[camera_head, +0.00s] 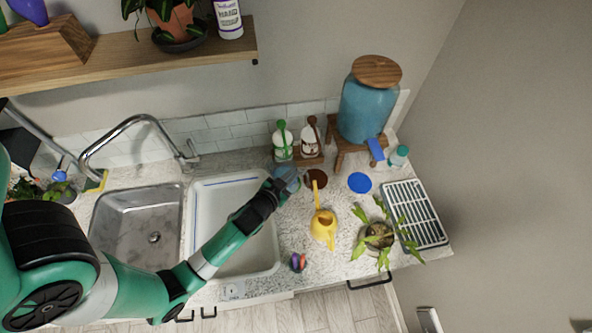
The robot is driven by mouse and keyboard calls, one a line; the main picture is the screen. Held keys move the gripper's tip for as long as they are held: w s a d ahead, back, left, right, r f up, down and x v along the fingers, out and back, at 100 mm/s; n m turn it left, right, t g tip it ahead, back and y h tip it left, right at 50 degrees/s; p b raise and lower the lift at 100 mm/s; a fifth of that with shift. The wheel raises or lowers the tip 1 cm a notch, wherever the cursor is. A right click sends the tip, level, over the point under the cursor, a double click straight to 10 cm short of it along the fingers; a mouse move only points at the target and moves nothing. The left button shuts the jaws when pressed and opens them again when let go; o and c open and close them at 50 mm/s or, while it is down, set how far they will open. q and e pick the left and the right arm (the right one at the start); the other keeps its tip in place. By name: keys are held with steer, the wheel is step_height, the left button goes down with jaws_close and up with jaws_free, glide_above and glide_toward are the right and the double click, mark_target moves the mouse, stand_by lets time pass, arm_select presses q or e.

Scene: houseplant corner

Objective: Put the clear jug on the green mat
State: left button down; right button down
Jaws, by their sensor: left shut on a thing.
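My left gripper (279,186) reaches over the counter beside the right edge of the white basin and is shut on a small see-through, bluish thing, which looks like the clear jug (287,174). The gripper partly covers it, and I cannot tell whether it touches the counter. I cannot make out a green mat; round mats in brown (317,179) and blue (360,183) lie to the right of the jug. My right gripper is not in view.
A yellow watering can (323,227) stands right of the basin (235,268). A potted plant (377,236) and a slatted rack (414,214) are farther right. Two bottles (283,142) (311,140) and a blue dispenser (366,108) on a wooden stand line the back.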

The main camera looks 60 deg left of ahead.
arm_select(q)
steer(key=shift+w+a, duration=0.6)
steer(key=shift+w, duration=0.3)
steer(key=shift+w+a+r, duration=0.1)
steer(key=shift+w+a, duration=0.1)
steer(key=shift+w, duration=0.1)
steer(key=shift+w+a+f, duration=0.1)
steer(key=shift+f, duration=0.25)
steer(key=shift+f+b, duration=0.5)
steer(key=shift+f, duration=1)
steer(key=c, duration=1)
jaws_free()
